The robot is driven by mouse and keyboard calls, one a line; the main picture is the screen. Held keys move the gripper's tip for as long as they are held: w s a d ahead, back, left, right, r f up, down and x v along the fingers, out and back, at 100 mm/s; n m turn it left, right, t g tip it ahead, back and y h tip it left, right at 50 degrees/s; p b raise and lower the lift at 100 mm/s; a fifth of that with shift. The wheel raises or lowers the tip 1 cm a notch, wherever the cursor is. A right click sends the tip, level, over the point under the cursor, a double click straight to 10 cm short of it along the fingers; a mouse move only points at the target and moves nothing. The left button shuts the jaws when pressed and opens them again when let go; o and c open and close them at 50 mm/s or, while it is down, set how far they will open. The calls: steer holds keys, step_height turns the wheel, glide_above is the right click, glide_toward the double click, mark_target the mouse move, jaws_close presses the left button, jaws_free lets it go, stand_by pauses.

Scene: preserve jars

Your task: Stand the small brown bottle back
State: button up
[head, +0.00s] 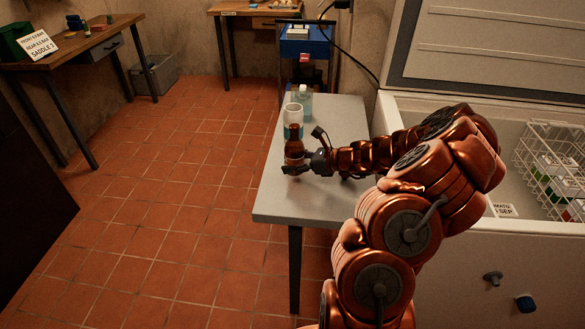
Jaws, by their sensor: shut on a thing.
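The small brown bottle (294,147) stands upright, or nearly so, over the left part of the grey table (274,206). My gripper (296,167) reaches in from the right and is shut on the bottle's lower part. The fingers cover some of the bottle's base, so I cannot tell whether it touches the tabletop. A white cylindrical container (293,113) stands just behind the bottle and is partly hidden by it. A clear, pale blue-green bottle (304,98) stands farther back.
An open chest freezer (440,260) with a white wire basket (550,165) is to the right of the table. The table's front is bare. Its left edge is close to the brown bottle. A blue-topped cart (305,45) stands behind.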

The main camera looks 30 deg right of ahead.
steer(key=shift+w+d+f+p, duration=0.1)
steer(key=shift+w+f+p, duration=0.4)
steer(key=shift+f, duration=0.55)
steer(key=shift+w+f, duration=0.1)
steer(key=shift+f, duration=0.4)
steer(key=o, duration=1.3)
steer(key=shift+f, duration=0.15)
steer(key=shift+f+b, duration=0.2)
steer(key=shift+b, duration=0.25)
steer(key=shift+b+v, duration=0.3)
steer(key=shift+v, duration=3.65)
steer(key=shift+r, duration=0.25)
